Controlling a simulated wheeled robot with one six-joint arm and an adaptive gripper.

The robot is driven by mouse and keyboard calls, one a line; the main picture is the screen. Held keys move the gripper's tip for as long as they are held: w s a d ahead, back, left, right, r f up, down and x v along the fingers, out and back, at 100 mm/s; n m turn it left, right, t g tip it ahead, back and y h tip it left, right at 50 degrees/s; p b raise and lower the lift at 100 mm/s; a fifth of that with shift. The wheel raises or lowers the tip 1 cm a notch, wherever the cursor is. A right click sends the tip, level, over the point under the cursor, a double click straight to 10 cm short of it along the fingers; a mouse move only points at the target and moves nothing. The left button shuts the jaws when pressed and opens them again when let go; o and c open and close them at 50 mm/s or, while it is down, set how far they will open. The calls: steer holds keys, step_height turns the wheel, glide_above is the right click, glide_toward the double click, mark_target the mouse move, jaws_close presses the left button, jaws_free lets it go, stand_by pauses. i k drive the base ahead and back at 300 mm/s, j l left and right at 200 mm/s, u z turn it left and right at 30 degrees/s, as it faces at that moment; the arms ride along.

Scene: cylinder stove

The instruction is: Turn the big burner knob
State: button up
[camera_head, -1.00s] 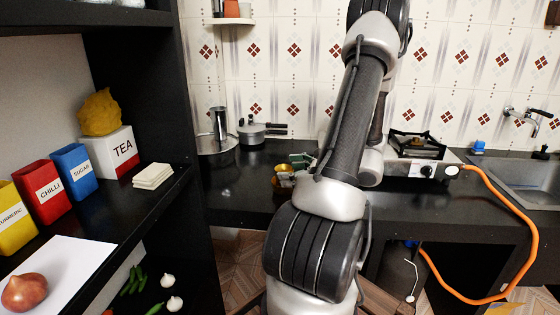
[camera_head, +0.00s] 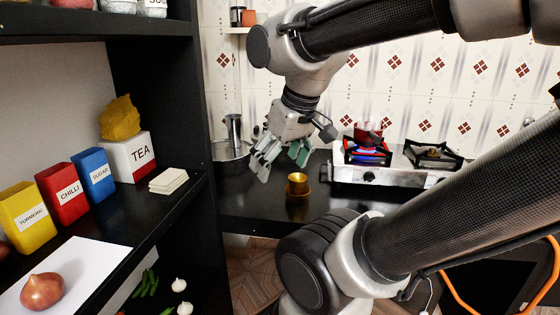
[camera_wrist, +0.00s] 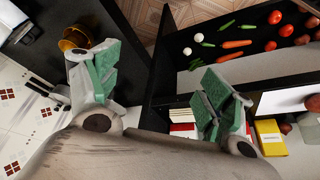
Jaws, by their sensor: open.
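The two-burner stove (camera_head: 400,174) stands on the black counter, right of centre in the head view. Its left burner (camera_head: 366,153) shows a blue flame and red glow, with a small red pot (camera_head: 368,134) on it. A dark round knob (camera_head: 369,177) is on the stove front below that burner. The right burner (camera_head: 433,152) shows no flame; my arm partly covers the stove's right end. My gripper (camera_head: 282,158) is open and empty, pointing down over the counter left of the stove, apart from the knob.
A brass cup (camera_head: 298,184) stands on the counter just below my gripper; it also shows in the wrist view (camera_wrist: 74,40). A steel pot (camera_head: 229,151) is behind left. The shelf (camera_head: 140,212) with spice boxes fills the left side. Counter in front of the stove looks clear.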

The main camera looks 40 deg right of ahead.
mark_target(369, 175)
steer(key=l+z, duration=0.2)
steer(key=z, duration=1.45)
steer(key=l+z, duration=0.25)
steer(key=l, duration=0.35)
steer(key=i+l+z, duration=0.2)
steer(key=l, duration=0.35)
